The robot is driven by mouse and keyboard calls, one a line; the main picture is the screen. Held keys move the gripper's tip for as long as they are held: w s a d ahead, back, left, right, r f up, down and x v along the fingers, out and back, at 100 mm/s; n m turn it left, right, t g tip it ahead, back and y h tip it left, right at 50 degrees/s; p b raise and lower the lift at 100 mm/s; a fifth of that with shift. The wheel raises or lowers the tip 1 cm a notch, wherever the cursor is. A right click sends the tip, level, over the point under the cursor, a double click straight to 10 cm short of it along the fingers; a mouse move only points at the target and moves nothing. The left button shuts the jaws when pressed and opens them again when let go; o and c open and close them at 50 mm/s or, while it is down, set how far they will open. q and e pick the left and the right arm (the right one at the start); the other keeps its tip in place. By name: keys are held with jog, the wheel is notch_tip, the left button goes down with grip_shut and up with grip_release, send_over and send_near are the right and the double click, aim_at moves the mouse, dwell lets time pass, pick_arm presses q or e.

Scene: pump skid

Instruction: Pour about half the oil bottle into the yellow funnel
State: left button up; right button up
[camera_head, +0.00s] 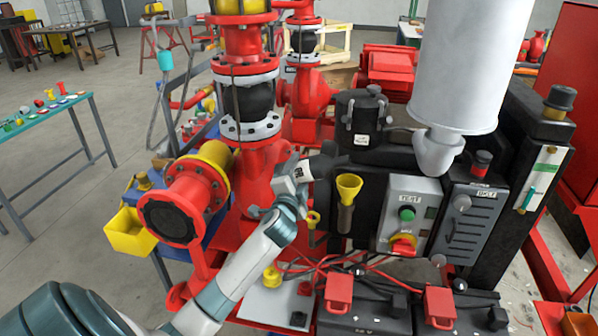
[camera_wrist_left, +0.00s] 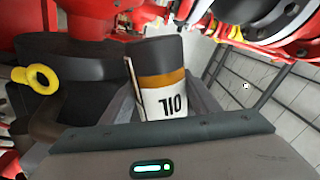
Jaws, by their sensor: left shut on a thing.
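The yellow funnel (camera_head: 348,186) stands upright with its wide mouth up on the front of the dark machine, right of my left gripper. My left gripper (camera_head: 292,178) is shut on the oil bottle (camera_head: 304,171), which shows mostly as a small white patch. In the left wrist view the oil bottle (camera_wrist_left: 162,85) sits between the two fingers of the left gripper (camera_wrist_left: 162,110). It has a dark end, an amber band and a white label with "OIL" appearing upside down. I cannot tell whether any oil is flowing. My right gripper is not in view.
A red valve assembly (camera_head: 185,195) stands left of the gripper, and a large white cylinder (camera_head: 468,70) hangs at right. A grey switch box (camera_head: 410,215) sits right of the funnel. Red cables (camera_head: 330,264) run below. A yellow ring (camera_wrist_left: 38,78) shows in the wrist view.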

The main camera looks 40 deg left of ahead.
pick_arm(q)
jog(key=shift+w+d+f+n+b, duration=0.1)
jog(key=shift+d+f+n+b, duration=0.05)
jog(key=shift+f+n+b, duration=0.35)
jog(key=shift+n, duration=0.4)
jog(key=shift+w+d+f+n+b, duration=0.2)
jog(key=shift+d+f+n+b, duration=0.2)
jog(key=shift+f+n+b, duration=0.4)
jog(key=shift+w+d+f+n+b, duration=0.15)
jog(key=shift+d+n+b, duration=0.15)
jog(key=shift+n, duration=0.7)
jog(key=shift+n, duration=0.3)
jog(key=n, duration=0.5)
jog(key=shift+a, duration=0.25)
